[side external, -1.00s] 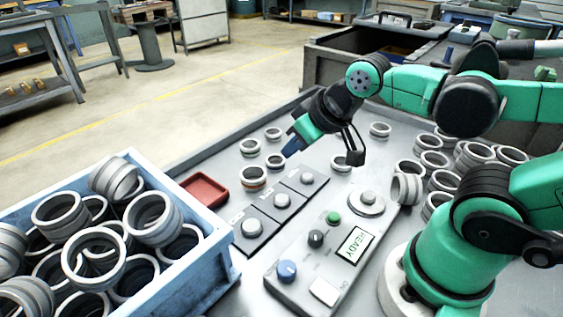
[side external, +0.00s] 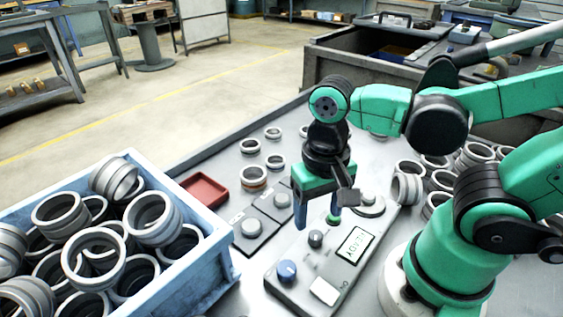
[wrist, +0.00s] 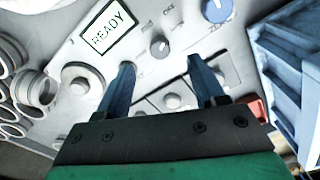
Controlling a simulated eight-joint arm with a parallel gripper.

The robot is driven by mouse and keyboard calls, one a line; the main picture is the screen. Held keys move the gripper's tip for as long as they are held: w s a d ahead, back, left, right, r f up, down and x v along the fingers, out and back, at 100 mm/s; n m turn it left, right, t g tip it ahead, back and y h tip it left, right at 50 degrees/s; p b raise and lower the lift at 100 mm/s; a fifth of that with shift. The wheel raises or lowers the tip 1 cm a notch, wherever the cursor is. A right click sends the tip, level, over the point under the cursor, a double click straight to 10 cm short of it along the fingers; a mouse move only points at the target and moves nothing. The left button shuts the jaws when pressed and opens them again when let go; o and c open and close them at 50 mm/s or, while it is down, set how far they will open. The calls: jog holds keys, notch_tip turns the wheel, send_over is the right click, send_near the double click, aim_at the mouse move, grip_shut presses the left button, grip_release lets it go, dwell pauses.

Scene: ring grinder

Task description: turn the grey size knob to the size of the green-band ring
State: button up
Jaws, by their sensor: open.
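The grey size knob (side external: 316,238) is a dark round knob on the control panel. In the wrist view the knob (wrist: 160,46) lies just beyond the gap between my fingertips. My gripper (side external: 318,217) is open and empty, pointing down above the panel; in the wrist view its two blue fingers (wrist: 160,66) are spread wide apart. It touches no knob that I can see. No green band can be made out on any ring. One ring (side external: 254,177) on the table carries an orange-brown band.
The panel also holds a blue knob (side external: 287,271), a green button (side external: 333,217) and a READY screen (side external: 355,245). Square plates with round grey tops (side external: 251,228) lie left of it. A blue crate of rings (side external: 215,255), a red tray (side external: 204,190) and loose rings (side external: 407,181) stand around.

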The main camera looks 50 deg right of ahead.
aim_at(316, 234)
jog(key=shift+f, duration=2.55)
grip_shut()
